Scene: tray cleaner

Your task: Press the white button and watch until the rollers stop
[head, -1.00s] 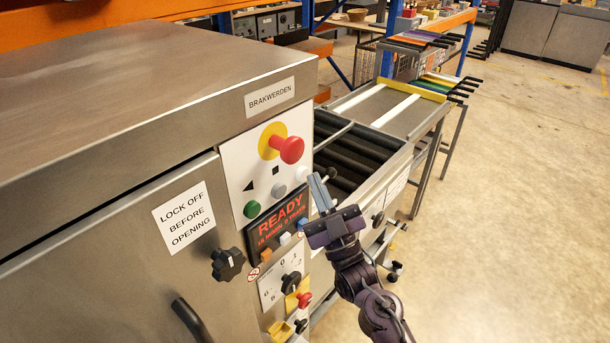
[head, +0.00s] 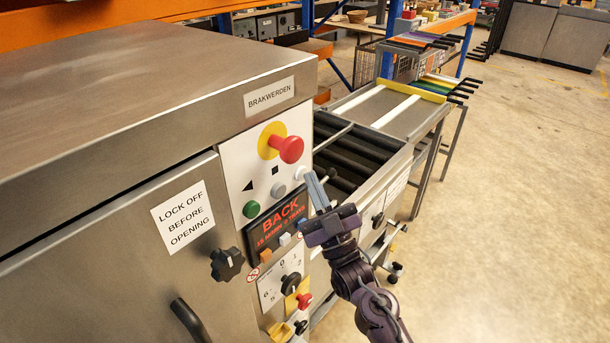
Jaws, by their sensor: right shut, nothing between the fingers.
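The control panel on the machine's face has a green button (head: 251,209), a grey button (head: 278,190) and a pale whitish button (head: 301,172) in a slanting row. Below the display, a small white button (head: 285,239) sits between an orange and a blue one. The display (head: 276,222) reads "BACK" in red, with a smaller line too fine to read surely. Dark rollers (head: 350,155) lie in the open bed behind the panel; I cannot tell whether they turn. My right gripper (head: 316,190) is shut and empty, just right of the pale button and display. My left gripper is out of view.
A red mushroom knob (head: 287,148) stands out above the buttons. A black star knob (head: 227,264) and a dark handle (head: 190,320) project from the machine's door. A tray table (head: 400,118) extends behind the rollers. The floor at right is clear.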

